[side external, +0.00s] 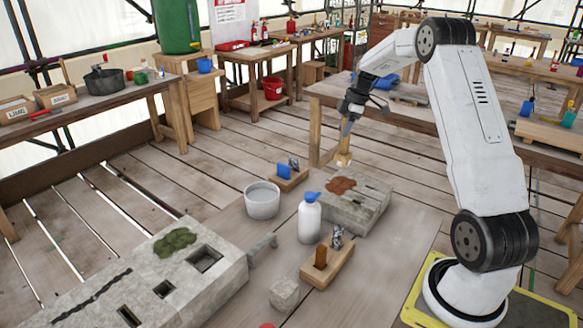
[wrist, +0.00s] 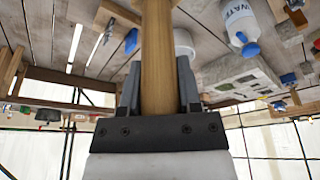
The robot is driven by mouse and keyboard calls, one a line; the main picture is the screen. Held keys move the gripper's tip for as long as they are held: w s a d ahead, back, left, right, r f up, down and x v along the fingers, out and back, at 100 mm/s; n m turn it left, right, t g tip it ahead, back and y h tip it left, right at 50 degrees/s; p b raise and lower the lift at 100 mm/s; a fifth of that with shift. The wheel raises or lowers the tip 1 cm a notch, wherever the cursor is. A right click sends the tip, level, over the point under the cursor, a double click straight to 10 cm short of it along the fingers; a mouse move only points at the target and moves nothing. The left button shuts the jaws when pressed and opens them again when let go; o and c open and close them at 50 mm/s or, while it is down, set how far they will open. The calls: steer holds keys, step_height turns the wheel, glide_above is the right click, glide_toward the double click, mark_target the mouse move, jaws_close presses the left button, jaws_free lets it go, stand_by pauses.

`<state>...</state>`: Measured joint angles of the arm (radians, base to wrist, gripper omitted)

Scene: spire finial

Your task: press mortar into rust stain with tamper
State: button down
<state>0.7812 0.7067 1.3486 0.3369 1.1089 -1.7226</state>
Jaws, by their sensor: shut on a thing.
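My gripper (side external: 347,124) is shut on the wooden handle of the tamper (side external: 343,158), which hangs downward near the far edge of a grey stone block (side external: 362,212). In the wrist view, the round tamper handle (wrist: 158,50) stands between the two dark fingers. The rust stain (side external: 341,185) is a reddish-brown patch on top of the block, just below the tamper's lower end in the side view. I cannot tell whether the tamper touches the block; a gap seems to lie between it and the stain. No separate mortar is clearly visible on the stain.
A white bottle with a blue cap (side external: 309,218), a white bucket (side external: 262,200) and a wooden tool holder (side external: 327,265) stand close to the block. A larger stone slab (side external: 222,275) with square holes and a green patch (side external: 175,242) lies at left.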

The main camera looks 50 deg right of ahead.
mark_target(340, 153)
steer(key=shift+f, duration=3.25)
steer(key=shift+a+f, duration=0.15)
steer(key=shift+a, duration=2.05)
stand_by(0.5)
steer(key=shift+a+r, duration=0.2)
steer(key=shift+a, duration=0.6)
steer(key=shift+r, duration=0.15)
stand_by(0.7)
